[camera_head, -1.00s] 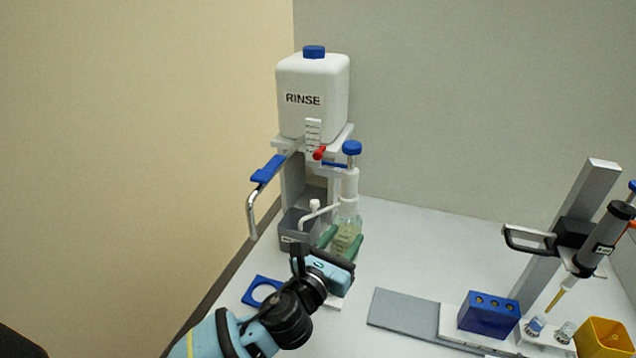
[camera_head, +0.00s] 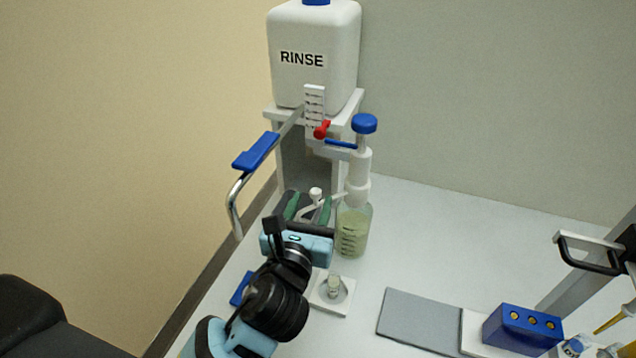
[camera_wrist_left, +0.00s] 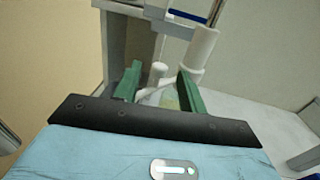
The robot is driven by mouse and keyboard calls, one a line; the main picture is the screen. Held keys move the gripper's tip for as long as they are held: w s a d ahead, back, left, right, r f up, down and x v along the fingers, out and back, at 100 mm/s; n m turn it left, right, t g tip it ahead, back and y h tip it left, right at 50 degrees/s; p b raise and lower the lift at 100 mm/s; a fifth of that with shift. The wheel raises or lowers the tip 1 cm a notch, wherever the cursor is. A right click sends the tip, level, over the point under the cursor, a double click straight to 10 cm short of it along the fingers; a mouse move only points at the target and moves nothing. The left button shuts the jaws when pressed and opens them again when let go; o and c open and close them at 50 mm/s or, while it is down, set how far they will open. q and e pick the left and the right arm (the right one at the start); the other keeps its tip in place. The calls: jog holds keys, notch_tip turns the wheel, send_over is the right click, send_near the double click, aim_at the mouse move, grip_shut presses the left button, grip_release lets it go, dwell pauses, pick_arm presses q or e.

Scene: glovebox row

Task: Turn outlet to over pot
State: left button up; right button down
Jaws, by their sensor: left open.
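The outlet (camera_head: 322,206) is a thin white spout. It sticks out leftward from the white pump on a bottle (camera_head: 353,236) of pale green liquid and has a white upright knob (camera_head: 316,193) at its outer end. A small clear pot (camera_head: 334,287) stands on a white square plate in front of the bottle. My left gripper (camera_head: 309,206) is open, its green fingers on either side of the knob and spout end. In the left wrist view the knob (camera_wrist_left: 158,70) shows between the fingers (camera_wrist_left: 158,84); I cannot tell whether they touch it. My right gripper is not in view.
A white RINSE tank (camera_head: 314,70) on a stand is behind, with a blue-handled bent metal tube (camera_head: 238,195) at left. A blue piece (camera_head: 240,289) lies left of my arm. A grey mat (camera_head: 415,318) and blue block (camera_head: 522,328) are at right.

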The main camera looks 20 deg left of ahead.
aim_at(314, 195)
pick_arm(q)
jog(key=w, duration=0.6)
jog(key=shift+a, duration=0.25)
grip_shut()
